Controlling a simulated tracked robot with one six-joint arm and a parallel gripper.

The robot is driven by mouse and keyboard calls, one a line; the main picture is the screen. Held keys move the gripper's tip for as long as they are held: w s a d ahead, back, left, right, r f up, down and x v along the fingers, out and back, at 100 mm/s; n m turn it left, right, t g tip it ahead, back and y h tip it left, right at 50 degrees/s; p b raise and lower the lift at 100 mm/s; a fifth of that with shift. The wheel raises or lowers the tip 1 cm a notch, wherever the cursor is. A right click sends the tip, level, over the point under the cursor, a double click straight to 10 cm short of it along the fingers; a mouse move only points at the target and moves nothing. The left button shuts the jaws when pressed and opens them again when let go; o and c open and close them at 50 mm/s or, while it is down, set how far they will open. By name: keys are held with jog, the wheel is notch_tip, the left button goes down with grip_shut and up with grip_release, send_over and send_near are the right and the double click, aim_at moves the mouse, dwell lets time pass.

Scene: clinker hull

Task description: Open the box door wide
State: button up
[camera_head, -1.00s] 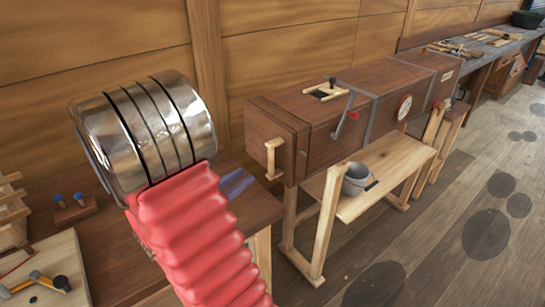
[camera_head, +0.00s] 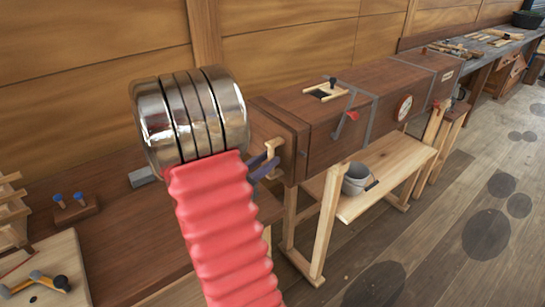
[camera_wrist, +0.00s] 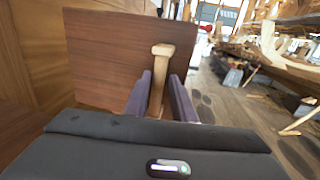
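The long dark wooden box (camera_head: 340,110) lies level on a trestle stand in the head view. Its door (camera_head: 262,124) is the near end panel, which appears shut against the box. A pale wooden handle (camera_head: 271,150) stands out from the door. My gripper (camera_head: 264,167) is at the handle, its purple fingers reaching in from the left. In the wrist view the handle (camera_wrist: 161,75) stands between the two fingers of my gripper (camera_wrist: 161,95), with a narrow gap showing; the door (camera_wrist: 105,55) fills the space behind. The fingers look open around the handle, not closed on it.
A grey bucket (camera_head: 356,178) sits on the stand's lower shelf (camera_head: 400,165). A wooden bench (camera_head: 120,225) with a blue-topped peg block (camera_head: 72,208) and a hammer (camera_head: 45,280) is at left. The floor on the right is open.

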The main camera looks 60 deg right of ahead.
aim_at(273, 174)
jog(key=shift+x, duration=1.35)
jog(key=shift+c, duration=0.6)
grip_shut()
jog(key=shift+s+d, duration=0.1)
jog(key=shift+d, duration=0.05)
